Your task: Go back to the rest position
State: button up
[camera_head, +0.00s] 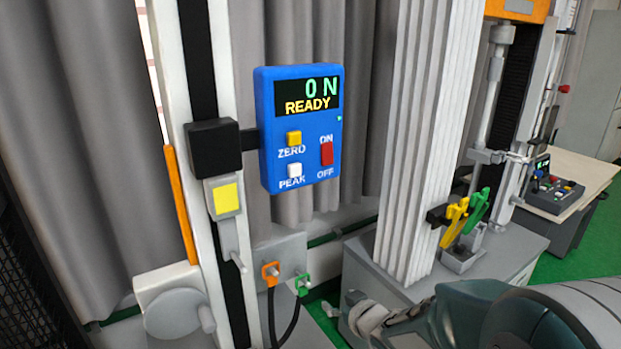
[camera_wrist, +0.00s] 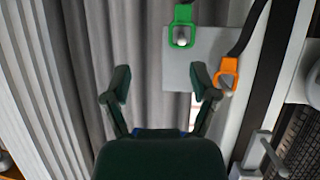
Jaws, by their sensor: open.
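My gripper (camera_wrist: 160,88) is open and empty in the wrist view, its two dark fingers spread apart with grey curtain behind them. In the head view my arm reaches in from the lower right, and my gripper (camera_head: 361,311) is low, right of the green plug. An orange plug (camera_head: 270,273) and a green plug (camera_head: 302,284) with black cables sit on a grey plate. In the wrist view the green plug (camera_wrist: 182,40) and the orange plug (camera_wrist: 227,76) are beyond the fingers, apart from them.
A blue force meter (camera_head: 301,170) reads "0 N READY" beside a white and black column (camera_head: 195,60). A yellow clip (camera_head: 454,222) and a green clip (camera_head: 477,211) hang on a ribbed pillar (camera_head: 428,130) above a grey cabinet (camera_head: 510,250). A control box (camera_head: 554,197) stands farther right.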

jog(key=s+d+r+m+h, duration=0.2)
jog(key=s+d+r+h, duration=0.2)
jog(key=d+r, duration=0.2)
jog(key=s+d+r+m+g, duration=0.1)
jog(key=s+r+g, duration=0.1)
jog(key=s, duration=0.8)
jog(key=s+d+r+m+g+h, duration=0.1)
jog(key=s+g, duration=0.3)
jog(key=s, duration=0.6)
jog(key=shift+s+d+r+m, duration=0.15)
jog(key=shift+d+r+m, duration=0.1)
jog(key=shift+r+m, duration=0.55)
